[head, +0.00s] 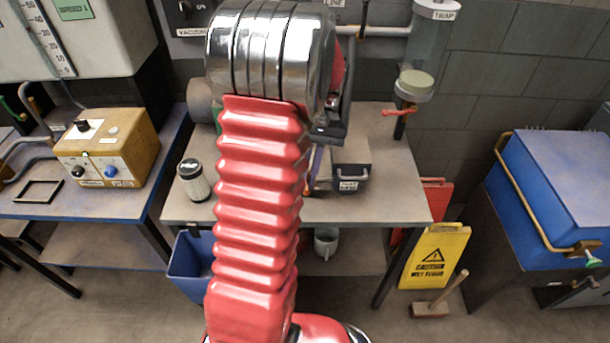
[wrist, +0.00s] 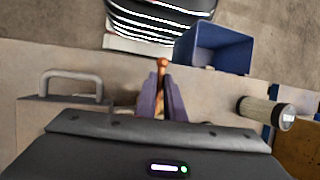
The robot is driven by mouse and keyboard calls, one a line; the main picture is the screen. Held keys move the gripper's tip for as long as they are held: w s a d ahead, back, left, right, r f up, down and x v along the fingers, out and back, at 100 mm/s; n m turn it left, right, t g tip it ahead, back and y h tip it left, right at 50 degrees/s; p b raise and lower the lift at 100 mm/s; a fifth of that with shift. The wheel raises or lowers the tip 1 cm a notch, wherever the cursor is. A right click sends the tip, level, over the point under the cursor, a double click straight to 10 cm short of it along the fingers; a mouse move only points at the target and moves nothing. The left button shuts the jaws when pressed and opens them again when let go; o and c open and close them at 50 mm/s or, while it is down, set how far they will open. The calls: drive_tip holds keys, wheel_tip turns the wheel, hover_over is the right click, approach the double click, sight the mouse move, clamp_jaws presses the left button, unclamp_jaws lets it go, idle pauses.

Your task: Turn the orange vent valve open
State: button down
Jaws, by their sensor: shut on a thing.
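The orange vent valve shows as a narrow orange-brown lever (wrist: 162,67) in the wrist view. My gripper (wrist: 161,88) has its two grey-purple fingers close together on either side of this lever, shut on it. The lever's tip sticks out past the fingertips, and the fingers hide its lower part. The valve's body and pipe are hidden behind the fingers and my wrist. In the head view my red arm and its metal joint cover most of this spot, so how far the valve is turned cannot be told.
A grey box with a handle (head: 349,184) stands right of my arm on the bench (head: 400,205). A pale filter cylinder (head: 194,181) stands left. A blue bin (head: 188,270) is below. A clear trap with a red lever (head: 399,112) hangs at the back. A yellow sign (head: 435,257) stands right.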

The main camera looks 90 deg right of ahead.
drive_tip(key=shift+a, duration=0.1)
drive_tip(key=c, duration=1.8)
unclamp_jaws()
drive_tip(key=shift+c, duration=0.2)
drive_tip(key=shift+r, duration=0.1)
drive_tip(key=v, duration=1.3)
drive_tip(key=shift+d+r, duration=0.3)
